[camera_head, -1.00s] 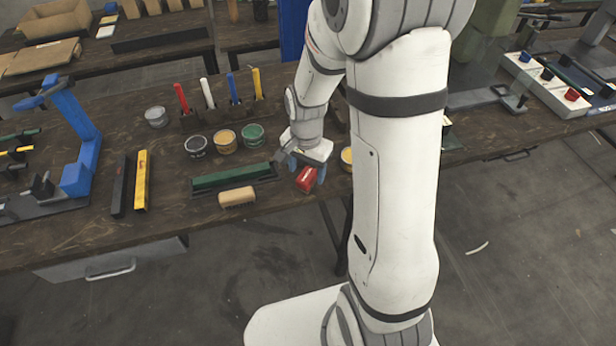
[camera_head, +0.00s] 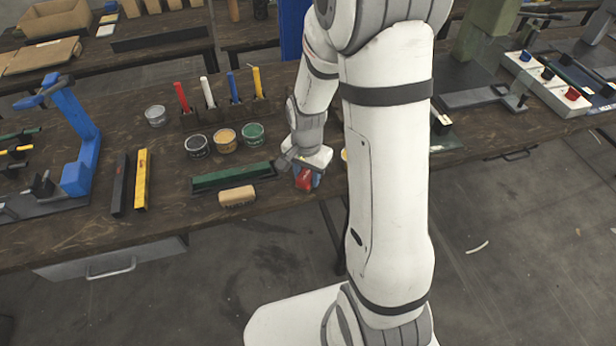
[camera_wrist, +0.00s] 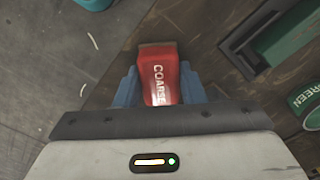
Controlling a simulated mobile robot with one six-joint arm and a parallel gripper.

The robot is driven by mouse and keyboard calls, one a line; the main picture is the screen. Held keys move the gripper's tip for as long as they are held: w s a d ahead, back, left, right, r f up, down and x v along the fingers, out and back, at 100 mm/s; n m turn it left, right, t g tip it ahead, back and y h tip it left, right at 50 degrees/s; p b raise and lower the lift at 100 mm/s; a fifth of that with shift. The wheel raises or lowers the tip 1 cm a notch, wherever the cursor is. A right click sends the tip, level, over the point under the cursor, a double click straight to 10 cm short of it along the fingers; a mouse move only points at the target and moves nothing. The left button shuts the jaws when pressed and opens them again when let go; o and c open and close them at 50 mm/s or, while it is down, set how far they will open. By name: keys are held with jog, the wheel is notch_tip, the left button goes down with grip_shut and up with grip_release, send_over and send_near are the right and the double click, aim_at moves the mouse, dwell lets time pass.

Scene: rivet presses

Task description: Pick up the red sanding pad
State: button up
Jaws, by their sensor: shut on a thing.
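The red sanding pad (camera_head: 304,179) is at the front edge of the workbench in the head view, partly hidden by my gripper (camera_head: 308,182). In the wrist view the red pad (camera_wrist: 160,78), marked "COARSE", sits between the two blue fingers of my gripper (camera_wrist: 159,84). The fingers are shut on its sides. I cannot tell whether the pad touches the bench or is just above it.
A tan block (camera_head: 237,196) and a green bar in a dark tray (camera_head: 232,176) lie left of my gripper. Several cans, including a green one (camera_head: 252,134), stand behind. A blue press (camera_head: 75,140) stands at far left. Open floor lies in front.

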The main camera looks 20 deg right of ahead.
aim_at(307, 174)
jog(key=shift+c, duration=0.9)
notch_tip(307, 174, up, 10)
jog(key=o, duration=0.5)
jog(key=c, duration=0.3)
jog(key=shift+f, duration=0.1)
